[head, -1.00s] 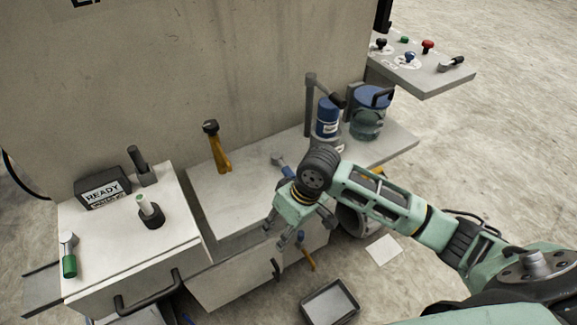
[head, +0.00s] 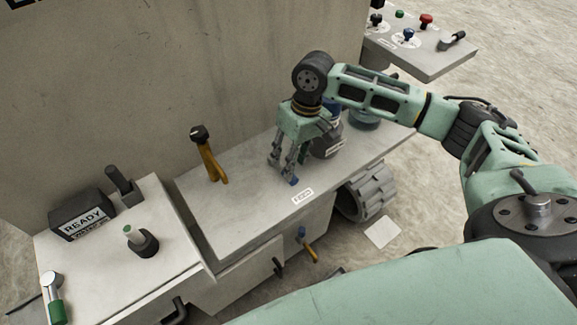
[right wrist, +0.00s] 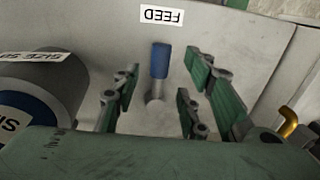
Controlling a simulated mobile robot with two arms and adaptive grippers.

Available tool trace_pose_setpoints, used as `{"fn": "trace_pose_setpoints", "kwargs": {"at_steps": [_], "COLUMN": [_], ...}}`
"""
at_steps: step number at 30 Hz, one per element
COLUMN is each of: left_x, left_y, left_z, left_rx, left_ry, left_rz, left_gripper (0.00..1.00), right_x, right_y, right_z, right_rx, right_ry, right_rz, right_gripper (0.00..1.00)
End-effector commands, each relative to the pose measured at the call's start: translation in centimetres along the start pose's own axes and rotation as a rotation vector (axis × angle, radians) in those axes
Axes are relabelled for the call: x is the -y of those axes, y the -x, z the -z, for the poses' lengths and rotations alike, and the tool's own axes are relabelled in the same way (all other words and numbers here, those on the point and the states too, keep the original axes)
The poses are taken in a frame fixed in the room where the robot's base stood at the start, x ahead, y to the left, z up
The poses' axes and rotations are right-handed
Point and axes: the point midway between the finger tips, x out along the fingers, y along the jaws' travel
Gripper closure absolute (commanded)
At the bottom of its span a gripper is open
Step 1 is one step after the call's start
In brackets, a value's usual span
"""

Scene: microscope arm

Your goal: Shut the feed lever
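The feed lever has a blue handle (head: 293,181) and stands on the light counter beside a white FEED label (head: 302,195). In the right wrist view its blue handle (right wrist: 160,60) points toward the FEED label (right wrist: 162,15), with a grey metal stem below it. My right gripper (head: 283,169) points down over the lever, partly hiding it in the head view. In the right wrist view the fingers (right wrist: 160,85) are spread wide, on either side of the lever, with visible gaps. I cannot tell its exact height over the counter. My left gripper is not in view.
A yellow lever with a black top (head: 208,158) stands left on the counter. A dark canister (head: 327,145) with a label stands close behind my right gripper. A wall rises behind.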

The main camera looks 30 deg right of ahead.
Motion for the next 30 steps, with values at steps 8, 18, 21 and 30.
{"fn": "trace_pose_setpoints", "kwargs": {"at_steps": [8,18,21,30], "left_x": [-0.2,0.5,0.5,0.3], "left_y": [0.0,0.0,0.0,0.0], "left_z": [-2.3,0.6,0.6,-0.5], "left_rx": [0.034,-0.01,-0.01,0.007], "left_ry": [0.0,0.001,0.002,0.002], "left_rz": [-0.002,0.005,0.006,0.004], "left_gripper": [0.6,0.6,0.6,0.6], "right_x": [0.1,0.0,0.0,0.0], "right_y": [-3.7,-4.2,-4.2,-4.2], "right_z": [0.0,0.0,0.0,0.0], "right_rx": [0.0,-0.001,-0.001,-0.001], "right_ry": [0.001,0.002,0.002,0.002], "right_rz": [0.001,-0.001,-0.001,-0.001], "right_gripper": [0.6,0.6,0.68,0.95]}}
